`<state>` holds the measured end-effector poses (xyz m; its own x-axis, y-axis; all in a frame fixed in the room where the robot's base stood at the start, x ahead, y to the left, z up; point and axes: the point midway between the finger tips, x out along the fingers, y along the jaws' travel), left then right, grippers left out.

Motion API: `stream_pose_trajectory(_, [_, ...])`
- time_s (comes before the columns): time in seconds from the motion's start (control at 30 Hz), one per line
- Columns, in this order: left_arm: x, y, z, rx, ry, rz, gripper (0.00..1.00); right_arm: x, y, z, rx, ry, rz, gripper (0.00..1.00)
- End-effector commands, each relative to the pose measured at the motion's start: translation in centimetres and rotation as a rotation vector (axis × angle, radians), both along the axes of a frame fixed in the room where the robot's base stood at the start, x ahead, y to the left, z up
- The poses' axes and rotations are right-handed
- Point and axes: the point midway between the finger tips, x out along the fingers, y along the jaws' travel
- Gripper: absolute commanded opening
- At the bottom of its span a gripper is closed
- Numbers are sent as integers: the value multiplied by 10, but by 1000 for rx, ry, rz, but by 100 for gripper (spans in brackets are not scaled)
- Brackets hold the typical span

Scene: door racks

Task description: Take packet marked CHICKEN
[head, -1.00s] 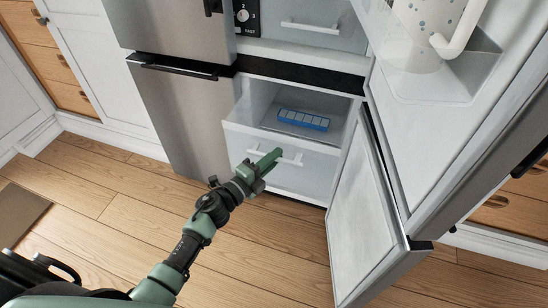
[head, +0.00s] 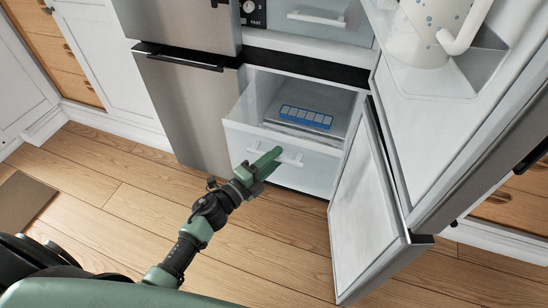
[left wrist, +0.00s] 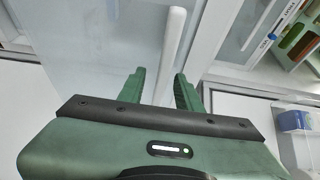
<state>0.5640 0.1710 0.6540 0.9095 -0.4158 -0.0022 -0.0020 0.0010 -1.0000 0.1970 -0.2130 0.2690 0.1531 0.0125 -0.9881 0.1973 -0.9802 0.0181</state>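No packet marked CHICKEN can be made out in these views. The lower freezer drawer (head: 300,172) is pulled out, with a white bar handle (head: 285,160) on its clear front. My left gripper (head: 268,163) is at this handle in the head view. In the left wrist view the fingers (left wrist: 160,88) stand apart, with the white handle (left wrist: 173,45) between them, nearer the right finger. Contact is unclear. A blue tray (head: 306,117) with pale compartments lies inside the drawer. My right gripper is not in view.
The open freezer door (head: 366,215) stands right of the drawer. Above it, the open fridge door (head: 425,120) holds a spotted jug (head: 430,30). A blue-lidded container (left wrist: 293,120) shows in the wrist view.

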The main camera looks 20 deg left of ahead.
Motion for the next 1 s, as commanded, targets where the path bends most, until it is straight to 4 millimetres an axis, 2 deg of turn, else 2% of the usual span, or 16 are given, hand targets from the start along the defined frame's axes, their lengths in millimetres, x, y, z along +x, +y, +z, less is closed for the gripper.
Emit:
stream_pose_trajectory(0.17, [0,1,1,-1,-2,1,35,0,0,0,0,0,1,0])
stream_pose_trajectory(0.27, [-7,4,0,0,-1,2,35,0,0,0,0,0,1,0])
stream_pose_trajectory(0.5, [-44,21,-1,1,2,2,35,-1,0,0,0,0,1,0])
stream_pose_trajectory(0.7, [-66,31,0,-1,0,2,35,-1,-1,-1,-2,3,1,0])
stream_pose_trajectory(1.0, [-72,33,1,0,-1,1,35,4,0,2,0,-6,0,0])
